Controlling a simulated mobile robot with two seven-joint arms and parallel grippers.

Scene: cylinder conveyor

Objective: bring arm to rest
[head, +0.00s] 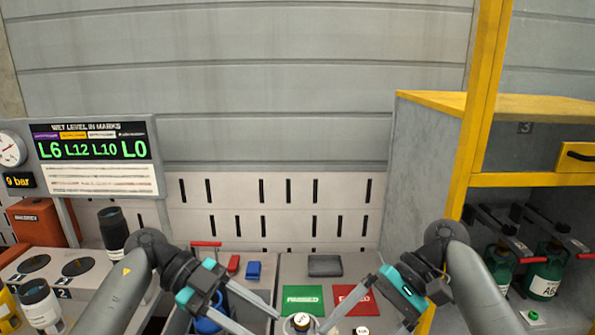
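My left arm comes in from the left, and its gripper (262,322) points down and right with its two fingers spread apart. Nothing shows between the visible parts of those fingers. My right gripper (365,322) points down and left, with its fingers apart and their ends partly cut off by the bottom edge. A small labelled round-topped item (302,322) stands at the bottom centre, between the two grippers. I cannot tell whether a finger touches it.
A green PASSED mat (303,299) and a red mat (352,298) lie on the bench, with a dark grey block (324,265) behind. A level display (95,150) stands left. A yellow-framed shelf (470,181) with green cylinders (545,273) stands right.

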